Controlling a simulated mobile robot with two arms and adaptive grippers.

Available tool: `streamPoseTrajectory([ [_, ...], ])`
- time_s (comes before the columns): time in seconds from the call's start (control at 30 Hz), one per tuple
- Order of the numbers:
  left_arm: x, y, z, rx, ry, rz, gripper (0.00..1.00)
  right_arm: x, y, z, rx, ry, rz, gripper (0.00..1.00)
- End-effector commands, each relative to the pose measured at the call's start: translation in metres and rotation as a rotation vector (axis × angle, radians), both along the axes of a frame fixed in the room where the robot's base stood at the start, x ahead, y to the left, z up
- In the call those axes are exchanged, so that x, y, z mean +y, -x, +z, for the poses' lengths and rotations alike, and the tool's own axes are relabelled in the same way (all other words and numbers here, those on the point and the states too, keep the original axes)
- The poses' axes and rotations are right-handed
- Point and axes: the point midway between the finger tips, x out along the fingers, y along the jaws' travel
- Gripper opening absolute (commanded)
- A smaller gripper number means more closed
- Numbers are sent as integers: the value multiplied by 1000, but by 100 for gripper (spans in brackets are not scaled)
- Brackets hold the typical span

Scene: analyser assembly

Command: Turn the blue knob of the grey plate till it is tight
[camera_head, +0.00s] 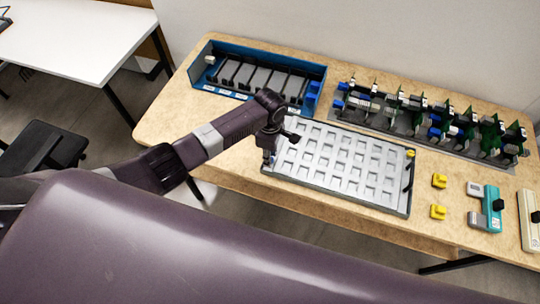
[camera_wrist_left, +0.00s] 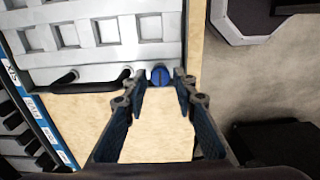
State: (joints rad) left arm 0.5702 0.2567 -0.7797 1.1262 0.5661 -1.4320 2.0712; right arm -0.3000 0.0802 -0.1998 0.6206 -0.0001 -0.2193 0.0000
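The grey plate (camera_head: 312,189) is a flat tray with a grid of square recesses, lying near the front of the wooden table; it fills the upper left of the left wrist view (camera_wrist_left: 100,73). Its blue knob (camera_wrist_left: 160,76), round with a slot, sits at the plate's corner in the left wrist view. In the head view my left gripper and arm hide the knob. My left gripper (camera_head: 268,157) points down at that corner. In the left wrist view its fingers (camera_wrist_left: 160,82) are apart, one on each side of the knob; contact cannot be told. My right gripper is not in view.
A blue rack (camera_head: 205,88) with dark slots stands behind the plate. A rack of green boards (camera_head: 430,135) stands at the back right. Yellow clips (camera_head: 438,181) and a teal part (camera_head: 491,205) lie right of the plate.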

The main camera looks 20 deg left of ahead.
Motion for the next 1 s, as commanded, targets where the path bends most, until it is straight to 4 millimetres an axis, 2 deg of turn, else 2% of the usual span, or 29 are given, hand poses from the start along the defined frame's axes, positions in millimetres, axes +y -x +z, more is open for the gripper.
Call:
streamPoseTrajectory([
  [0.13, 0, 0, -8, -1, 0, 0, 26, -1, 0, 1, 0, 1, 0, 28],
  [0.4, 0, 0, -9, -1, 1, -1, 26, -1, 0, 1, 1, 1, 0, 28],
  [0.63, 0, 0, -9, -1, 1, -1, 0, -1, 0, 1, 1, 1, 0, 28],
  [1.0, -1, 1, -8, 1, 2, -42, 0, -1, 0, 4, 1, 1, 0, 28],
])
